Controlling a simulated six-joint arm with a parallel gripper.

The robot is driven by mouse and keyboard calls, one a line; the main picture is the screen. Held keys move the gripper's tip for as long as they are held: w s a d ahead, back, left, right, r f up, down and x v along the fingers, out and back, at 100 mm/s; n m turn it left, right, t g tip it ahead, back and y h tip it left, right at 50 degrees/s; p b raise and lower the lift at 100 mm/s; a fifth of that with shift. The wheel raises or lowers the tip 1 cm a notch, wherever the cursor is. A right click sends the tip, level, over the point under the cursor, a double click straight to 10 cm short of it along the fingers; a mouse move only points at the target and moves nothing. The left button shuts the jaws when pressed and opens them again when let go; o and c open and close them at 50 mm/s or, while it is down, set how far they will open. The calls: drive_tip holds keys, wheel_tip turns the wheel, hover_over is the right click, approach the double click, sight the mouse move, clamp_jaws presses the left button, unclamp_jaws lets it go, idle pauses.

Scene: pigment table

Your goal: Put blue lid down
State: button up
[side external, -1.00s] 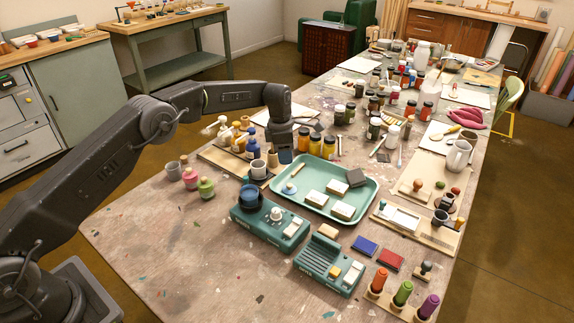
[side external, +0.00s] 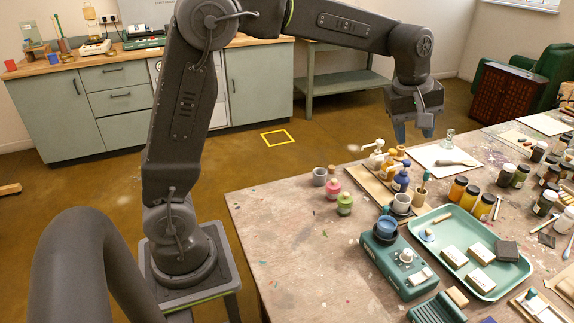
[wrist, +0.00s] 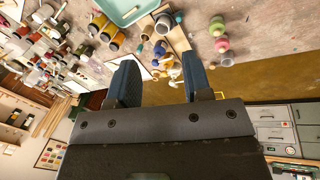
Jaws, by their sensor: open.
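My gripper (side external: 414,130) is raised above the pump bottles, near the far left edge of the table. In the wrist view its two blue fingers (wrist: 160,66) are apart with nothing held between them. A small blue disc (side external: 427,235) lies at the left end of the green tray (side external: 513,277), close to a wooden stick. It may be the blue lid; it is too small to be sure. A blue cup (side external: 381,229) sits in a dark ring on the teal device. My gripper is well clear of both.
A pink jar (side external: 333,188), a green jar (side external: 344,204) and a grey cup (side external: 320,176) stand near the table's left edge. Pump bottles (side external: 378,158) stand on a wooden board below my gripper. The table's front left is clear.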

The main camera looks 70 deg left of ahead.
drive_tip(key=s+r+m+t, duration=0.25)
drive_tip(key=s+m, duration=0.45)
drive_tip(key=s, duration=0.9)
drive_tip(key=s+f+m, duration=0.4)
drive_tip(key=s+m, duration=0.2)
drive_tip(key=s, duration=0.5)
drive_tip(key=shift+m, duration=0.3)
drive_tip(key=shift+f, duration=0.1)
